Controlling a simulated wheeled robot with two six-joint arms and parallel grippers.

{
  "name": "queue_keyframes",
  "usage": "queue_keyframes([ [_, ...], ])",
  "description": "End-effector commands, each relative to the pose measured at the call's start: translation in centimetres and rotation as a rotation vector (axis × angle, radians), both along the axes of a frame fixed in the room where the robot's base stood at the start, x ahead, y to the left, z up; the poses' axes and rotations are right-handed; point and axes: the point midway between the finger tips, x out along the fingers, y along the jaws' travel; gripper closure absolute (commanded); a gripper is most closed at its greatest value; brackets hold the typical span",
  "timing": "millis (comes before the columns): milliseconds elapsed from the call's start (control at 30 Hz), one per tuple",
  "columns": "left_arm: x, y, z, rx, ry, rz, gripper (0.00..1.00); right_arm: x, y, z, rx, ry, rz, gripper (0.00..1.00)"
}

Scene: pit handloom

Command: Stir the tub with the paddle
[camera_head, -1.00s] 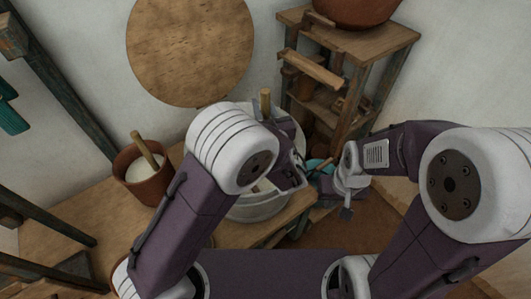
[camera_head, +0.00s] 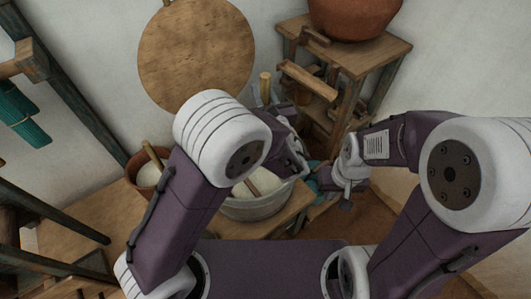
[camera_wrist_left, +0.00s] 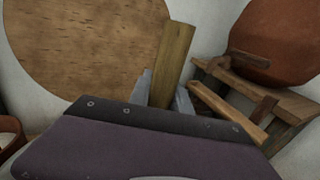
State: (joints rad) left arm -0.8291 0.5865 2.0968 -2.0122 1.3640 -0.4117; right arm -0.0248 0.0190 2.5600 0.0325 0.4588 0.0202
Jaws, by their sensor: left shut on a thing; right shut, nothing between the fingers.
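A grey tub (camera_head: 257,209) with whitish contents stands on a wooden surface at the centre of the head view, partly hidden by my left arm. The wooden paddle's handle top (camera_head: 265,83) rises behind that arm, and a wooden length shows in the tub's contents. In the left wrist view the handle (camera_wrist_left: 176,52) stands tilted between grey fingertips. My left gripper (camera_head: 266,97) is shut on the paddle above the tub; its fingers also show in the wrist view (camera_wrist_left: 164,96). My right gripper (camera_head: 346,204) is shut and empty, right of the tub.
A brown pot (camera_head: 141,179) with white contents and a stick stands left of the tub. A wooden stand (camera_head: 383,50) carrying a large clay pot (camera_head: 352,15) is at the back right. A round wooden disc (camera_head: 195,55) leans on the wall. Loom posts stand at left.

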Motion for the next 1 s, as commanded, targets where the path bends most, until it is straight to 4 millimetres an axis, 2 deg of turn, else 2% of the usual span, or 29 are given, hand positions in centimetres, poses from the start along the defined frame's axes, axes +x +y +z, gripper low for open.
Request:
queue_keyframes([
  [33, 0.0, 0.0, 1.5, -0.002, -0.001, 0.000, 1.00, 0.0, 0.0, 1.3, 0.000, 0.000, 0.000, 1.00],
  [600, 0.0, 0.0, 9.8, -0.002, -0.001, 0.001, 1.00, 0.0, 0.0, 7.7, 0.000, 0.000, 0.000, 1.00],
  [733, 0.0, 0.0, 10.9, -0.002, -0.001, 0.001, 1.00, 0.0, 0.0, 8.5, 0.000, 0.000, 0.000, 1.00],
  [1000, 0.0, 0.0, 10.9, -0.001, 0.000, 0.000, 1.00, 0.0, 0.0, 8.4, 0.000, 0.000, 0.000, 1.00],
])
